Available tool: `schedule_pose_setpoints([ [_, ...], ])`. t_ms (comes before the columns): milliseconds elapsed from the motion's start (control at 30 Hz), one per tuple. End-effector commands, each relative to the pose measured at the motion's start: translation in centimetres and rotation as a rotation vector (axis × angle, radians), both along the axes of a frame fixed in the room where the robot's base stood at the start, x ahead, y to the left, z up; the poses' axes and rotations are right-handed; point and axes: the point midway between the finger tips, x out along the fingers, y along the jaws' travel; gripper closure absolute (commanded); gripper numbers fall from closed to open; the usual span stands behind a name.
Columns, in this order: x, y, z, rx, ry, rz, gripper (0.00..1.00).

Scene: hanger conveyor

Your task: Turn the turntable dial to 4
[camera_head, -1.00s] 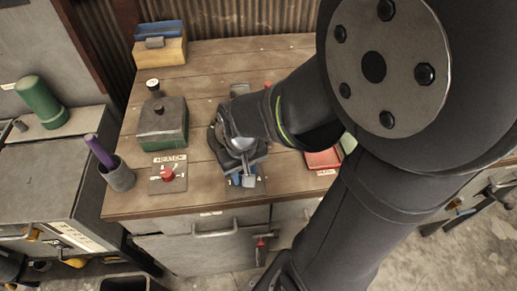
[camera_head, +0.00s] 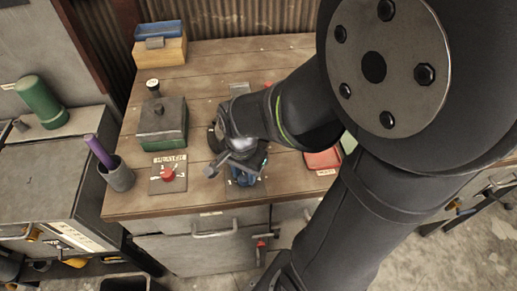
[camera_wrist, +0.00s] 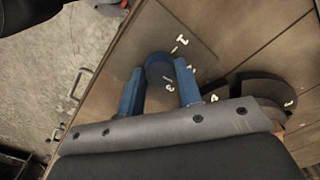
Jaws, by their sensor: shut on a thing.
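The blue round dial (camera_wrist: 158,66) sits on a dark square plate (camera_wrist: 172,32) with white numerals around it. I read a 1 and a 3; other marks are small or covered. My gripper (camera_wrist: 158,75) has its two blue fingers on either side of the dial, shut on it. In the head view my gripper (camera_head: 243,170) is low over the front middle of the bench, and it hides most of the dial and plate. The dial's pointer direction cannot be made out.
A red knob (camera_head: 168,174) on its own marked plate is to the left. Behind it stands a green box with a dark lid (camera_head: 162,118). A purple rod stands in a grey cup (camera_head: 118,174). A red block (camera_head: 323,159) is to the right. A dark round piece (camera_wrist: 252,98) lies close beside my gripper.

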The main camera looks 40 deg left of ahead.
Motion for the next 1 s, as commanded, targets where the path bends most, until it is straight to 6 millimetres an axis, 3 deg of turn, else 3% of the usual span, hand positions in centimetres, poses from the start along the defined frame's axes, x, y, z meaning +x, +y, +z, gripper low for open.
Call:
schedule_pose_setpoints([
  [1000,0.05,0.07,0.07,0.003,-0.001,-0.963,0.91],
])
